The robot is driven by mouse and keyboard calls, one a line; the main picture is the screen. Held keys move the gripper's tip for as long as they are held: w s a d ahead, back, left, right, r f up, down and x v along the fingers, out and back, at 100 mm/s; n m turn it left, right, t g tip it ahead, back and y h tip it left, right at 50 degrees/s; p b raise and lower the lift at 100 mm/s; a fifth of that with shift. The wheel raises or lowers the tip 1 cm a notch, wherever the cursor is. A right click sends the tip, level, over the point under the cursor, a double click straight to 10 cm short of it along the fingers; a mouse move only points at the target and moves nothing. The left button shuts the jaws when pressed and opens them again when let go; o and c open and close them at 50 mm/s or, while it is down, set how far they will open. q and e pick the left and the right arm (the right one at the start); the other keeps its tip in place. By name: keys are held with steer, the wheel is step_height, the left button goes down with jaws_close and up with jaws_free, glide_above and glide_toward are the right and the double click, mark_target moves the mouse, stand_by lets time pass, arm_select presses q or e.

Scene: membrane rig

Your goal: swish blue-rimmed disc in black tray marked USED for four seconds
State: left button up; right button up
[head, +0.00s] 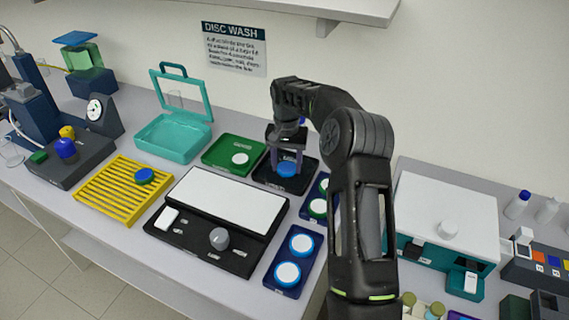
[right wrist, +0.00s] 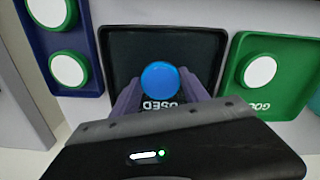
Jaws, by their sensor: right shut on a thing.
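The black tray marked USED (head: 262,172) stands at the back middle of the bench; it also fills the middle of the right wrist view (right wrist: 120,42). My right gripper (head: 287,166) reaches down into it, fingers pointing down. It is shut on a blue disc (head: 287,171), which sits between the fingertips in the right wrist view (right wrist: 160,78). The disc looks all blue from here; no white face shows. It is low over the tray floor; I cannot tell if it touches. My left gripper is not in view.
A green tray (head: 213,154) with a white-faced disc adjoins on the left. Blue trays with green-rimmed and blue-rimmed discs (head: 288,273) lie to the right and front. A yellow rack (head: 110,190) holds another blue disc. A black device with white panel (head: 232,201) stands in front.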

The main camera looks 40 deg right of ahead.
steer(key=shift+w+a, duration=0.4)
steer(key=shift+w, duration=0.2)
steer(key=shift+s+d+r, duration=0.1)
steer(key=shift+s+d, duration=0.25)
steer(key=shift+s, duration=0.15)
steer(key=shift+w+a, duration=0.35)
steer(key=shift+w, duration=0.2)
steer(key=shift+s+d, duration=0.3)
steer(key=shift+s, duration=0.3)
steer(key=shift+r, duration=0.1)
stand_by(1.7)
